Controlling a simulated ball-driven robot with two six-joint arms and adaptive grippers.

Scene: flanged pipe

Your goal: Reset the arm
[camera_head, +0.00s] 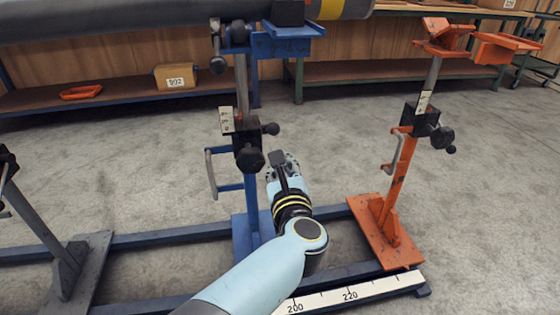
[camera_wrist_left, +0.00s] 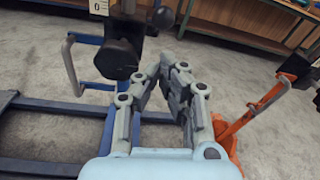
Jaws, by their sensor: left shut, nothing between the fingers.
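My left arm reaches in from the bottom of the head view, pale blue with yellow and black rings at the wrist. My left gripper (camera_head: 283,160) is at its far end, in front of and just right of the blue stand (camera_head: 252,205). In the left wrist view the fingers of my left gripper (camera_wrist_left: 166,62) come together at the tips with nothing between them. Black clamp knobs of the blue stand (camera_wrist_left: 118,58) show close by at the upper left. My right gripper is not seen.
A grey pipe (camera_head: 150,18) with a yellow band lies across the top, over the blue stand. An orange stand (camera_head: 393,205) rises to the right, its cradle empty. Blue rails (camera_head: 170,236) and a scale strip (camera_head: 370,292) run along the floor. Shelves stand behind; open floor lies between.

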